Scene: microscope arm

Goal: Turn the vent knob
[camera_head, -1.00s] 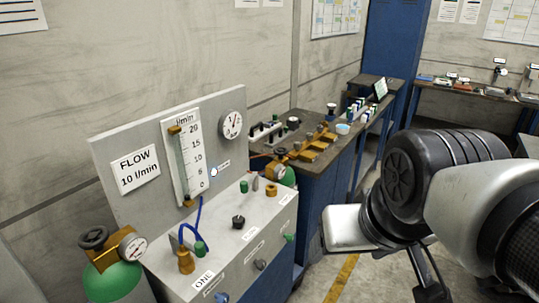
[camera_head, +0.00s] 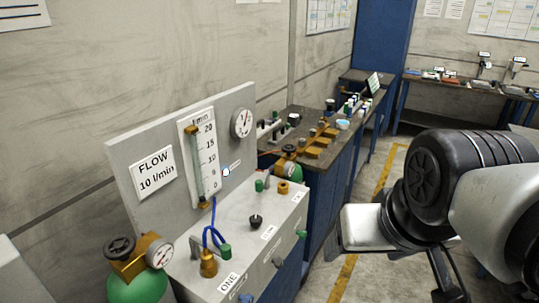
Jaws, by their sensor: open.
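A grey flow console (camera_head: 195,277) stands left of centre, with a tall back panel. On its top are a black knob (camera_head: 256,222), a green knob (camera_head: 259,185) and a brass fitting (camera_head: 283,187). On its front are a blue knob (camera_head: 246,297), a grey knob (camera_head: 278,262) and a green knob (camera_head: 302,234). The small labels beside them are too small to read, so I cannot tell which knob is the vent. My arm fills the right side, apart from the console.
A green cylinder (camera_head: 137,287) with a brass valve and gauge stands left of the console. A blue hose (camera_head: 214,235) loops over its top. Behind is a bench (camera_head: 330,160) with small parts. Open floor (camera_head: 335,270) with a yellow line lies right of the console.

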